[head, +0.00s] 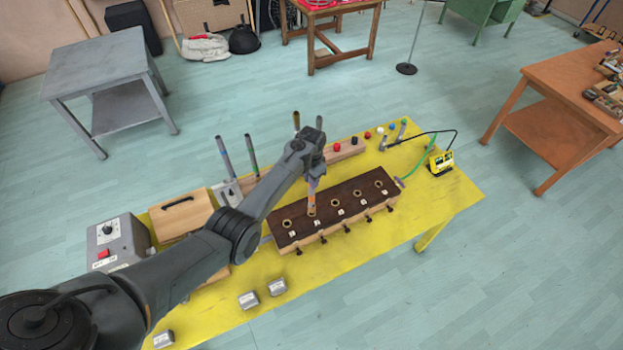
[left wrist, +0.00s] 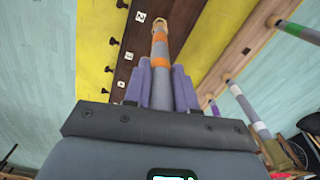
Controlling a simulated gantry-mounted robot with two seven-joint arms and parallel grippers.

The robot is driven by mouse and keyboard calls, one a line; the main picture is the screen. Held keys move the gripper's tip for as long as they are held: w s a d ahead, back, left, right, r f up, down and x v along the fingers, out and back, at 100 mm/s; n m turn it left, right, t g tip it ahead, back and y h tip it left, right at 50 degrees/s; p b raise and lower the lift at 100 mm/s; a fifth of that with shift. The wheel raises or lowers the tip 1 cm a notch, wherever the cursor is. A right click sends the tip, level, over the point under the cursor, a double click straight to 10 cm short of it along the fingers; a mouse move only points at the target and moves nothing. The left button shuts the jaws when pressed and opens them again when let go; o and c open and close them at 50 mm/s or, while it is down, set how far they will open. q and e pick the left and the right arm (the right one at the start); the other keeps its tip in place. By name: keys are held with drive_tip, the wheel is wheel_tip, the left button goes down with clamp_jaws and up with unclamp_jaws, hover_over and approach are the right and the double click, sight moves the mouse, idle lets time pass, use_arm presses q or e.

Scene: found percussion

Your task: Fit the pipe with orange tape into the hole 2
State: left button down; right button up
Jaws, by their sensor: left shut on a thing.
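The pipe with orange tape (head: 311,199) stands roughly upright over the second hole from the left in the dark-topped wooden block (head: 345,203). My left gripper (head: 314,174) is shut on its upper part. In the left wrist view the pipe (left wrist: 160,46) shows orange bands between the gripper's purple-grey fingers (left wrist: 160,84). Its far end meets a tan ring beside the label 2 (left wrist: 141,17). I cannot tell how deep the end sits. The other holes in the block look empty. My right gripper is not in view.
The block is on a yellow table (head: 330,262). Several upright pipes (head: 224,157) stand behind it. A grey box with a dial (head: 118,243) and a wooden case (head: 180,213) are at left. Small metal blocks (head: 248,299) lie in front. A yellow device (head: 441,163) is at right.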

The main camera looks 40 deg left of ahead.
use_arm(q)
drive_tip(key=shift+f+b, duration=1.2)
drive_tip(key=shift+f, duration=0.45)
drive_tip(key=c, duration=0.8)
unclamp_jaws()
drive_tip(key=shift+c, duration=0.2)
drive_tip(key=shift+r, duration=0.1)
wheel_tip(320, 180, up, 11)
drive_tip(key=shift+f, duration=0.15)
drive_tip(key=shift+f, duration=0.1)
